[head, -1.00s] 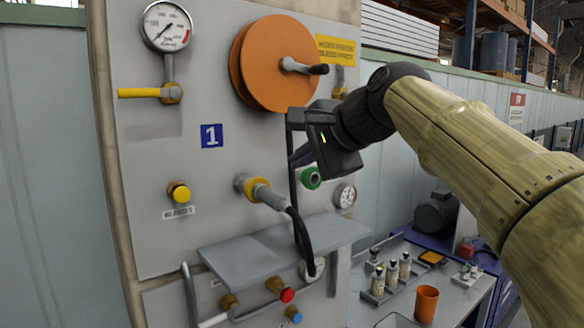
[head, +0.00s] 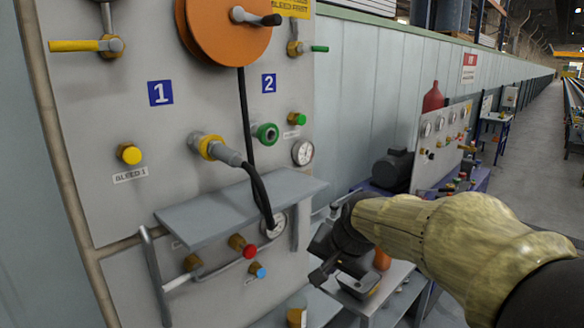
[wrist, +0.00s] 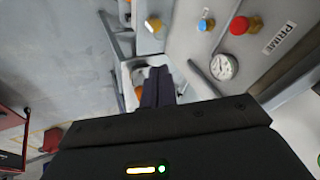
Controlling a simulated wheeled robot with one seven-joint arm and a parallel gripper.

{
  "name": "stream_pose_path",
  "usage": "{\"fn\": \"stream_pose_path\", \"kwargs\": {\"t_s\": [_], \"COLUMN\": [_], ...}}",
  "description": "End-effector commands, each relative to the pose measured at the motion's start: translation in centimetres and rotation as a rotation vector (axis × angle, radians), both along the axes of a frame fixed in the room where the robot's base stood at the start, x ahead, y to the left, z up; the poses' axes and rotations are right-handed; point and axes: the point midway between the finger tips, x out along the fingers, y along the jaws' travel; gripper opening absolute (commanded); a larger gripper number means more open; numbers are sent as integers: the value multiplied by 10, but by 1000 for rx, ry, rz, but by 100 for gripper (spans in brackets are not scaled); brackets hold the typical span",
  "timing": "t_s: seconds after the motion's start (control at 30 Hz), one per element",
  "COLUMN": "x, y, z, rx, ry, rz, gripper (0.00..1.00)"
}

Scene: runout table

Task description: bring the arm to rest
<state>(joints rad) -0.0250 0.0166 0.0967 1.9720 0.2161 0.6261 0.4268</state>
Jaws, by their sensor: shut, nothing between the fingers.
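My arm (head: 430,225) reaches in from the right in the head view, its tan sleeve bent toward the lower middle. My gripper (head: 318,280) hangs low, right of the panel's lower part and in front of the small side table. In the wrist view the dark fingers of my gripper (wrist: 158,82) lie together, with nothing between them. The gripper seems apart from the panel. Its fingertips are small in the head view.
A grey panel (head: 110,210) stands at left with an orange reel (head: 215,30), a black hose in a yellow-collared coupling (head: 208,146), and a jutting shelf (head: 235,210). A red knob (wrist: 240,25) and gauge (wrist: 223,67) show in the wrist view. The aisle (head: 545,150) at right is clear.

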Motion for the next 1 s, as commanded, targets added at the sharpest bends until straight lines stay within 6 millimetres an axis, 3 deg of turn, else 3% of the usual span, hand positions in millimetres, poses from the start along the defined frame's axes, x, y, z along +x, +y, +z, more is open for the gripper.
{"fn": "stream_pose_path", "kwargs": {"t_s": [0.03,0.2,0.4,0.57,1.0], "x": [-13,-64,-131,-155,-155], "y": [-11,-45,-73,-80,-80], "z": [-25,-97,-160,-176,-176], "rx": [-47,-201,-323,-356,-355], "ry": [29,113,208,236,236], "rz": [27,159,329,394,395], "gripper": [0,0,0,0,0]}}
